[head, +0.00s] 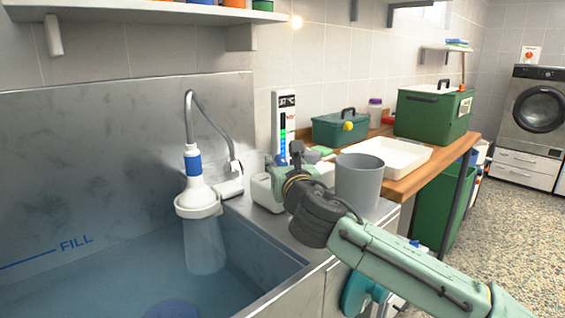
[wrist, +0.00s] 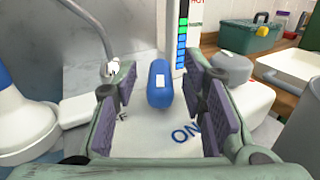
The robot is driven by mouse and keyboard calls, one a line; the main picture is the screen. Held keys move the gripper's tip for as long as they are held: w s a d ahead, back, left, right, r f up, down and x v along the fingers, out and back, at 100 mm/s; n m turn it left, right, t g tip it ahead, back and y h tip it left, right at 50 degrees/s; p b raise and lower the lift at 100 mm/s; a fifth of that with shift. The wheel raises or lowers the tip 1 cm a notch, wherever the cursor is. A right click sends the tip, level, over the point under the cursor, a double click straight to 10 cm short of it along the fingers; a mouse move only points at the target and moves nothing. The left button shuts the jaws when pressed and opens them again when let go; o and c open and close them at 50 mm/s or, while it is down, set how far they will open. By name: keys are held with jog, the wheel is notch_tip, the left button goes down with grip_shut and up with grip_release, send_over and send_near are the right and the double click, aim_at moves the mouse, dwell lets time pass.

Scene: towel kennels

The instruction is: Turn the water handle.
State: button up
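The water handle (wrist: 160,92) is a blue, rounded lever with a small white mark. In the wrist view it stands between the two purple-padded fingers of my gripper (wrist: 161,103), with a visible gap on both sides. My gripper is open and not closed on it. Blue "ON" lettering (wrist: 186,133) shows on the white plate at right, and part of a dark letter shows at left, mostly hidden by a finger.
A white sprayer with a blue band (head: 197,190) hangs from a grey hose over the water-filled tub (head: 263,222). A coloured temperature gauge (head: 283,125) stands behind my gripper. A grey bucket (head: 360,185) is close at right; a white tray (head: 385,155) lies beyond.

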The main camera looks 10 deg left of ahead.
grip_shut()
dwell(0.5)
jog(key=shift+s+a+m+t+h+b, duration=0.15)
jog(key=shift+m+t+h+b, duration=0.2)
jog(key=shift+m+h, duration=0.35)
jog(key=shift+w+a+m+t+h+b, duration=0.15)
jog(key=shift+m+t+h+b, duration=0.2)
jog(key=shift+h, duration=0.65)
jog(key=shift+s+a+m+h, duration=0.1)
jog(key=shift+m+h, duration=1.65)
jog(key=shift+h, duration=0.75)
jog(key=shift+o, duration=0.2)
grip_release()
